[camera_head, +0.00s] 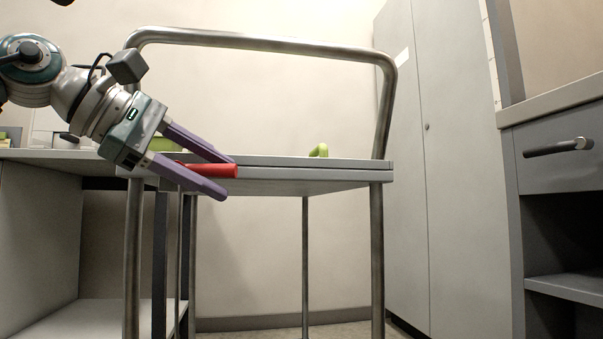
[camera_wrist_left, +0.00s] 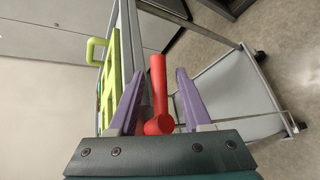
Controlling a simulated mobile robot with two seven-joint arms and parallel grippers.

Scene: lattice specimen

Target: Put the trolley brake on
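The trolley (camera_head: 355,173) has a grey top shelf and a bent metal tube frame; its lower shelf (camera_wrist_left: 235,88) and castors show in the left wrist view. A red brake lever (camera_head: 212,170) sits at the near left edge of the top, its bar pointing right. My left gripper (camera_head: 225,177) is open at the lever, one purple finger on the far side and one on the near side. In the left wrist view the red bar (camera_wrist_left: 158,80) lies between the spread fingers, with gaps visible on both sides. My right gripper is not in view.
A lime green lattice piece (camera_wrist_left: 110,65) with a handle (camera_head: 319,150) rests on the trolley top. A grey bench (camera_head: 40,155) stands at left, tall cabinets (camera_head: 415,130) behind right, and a drawer unit (camera_head: 560,155) at right. The floor between trolley and drawers looks clear.

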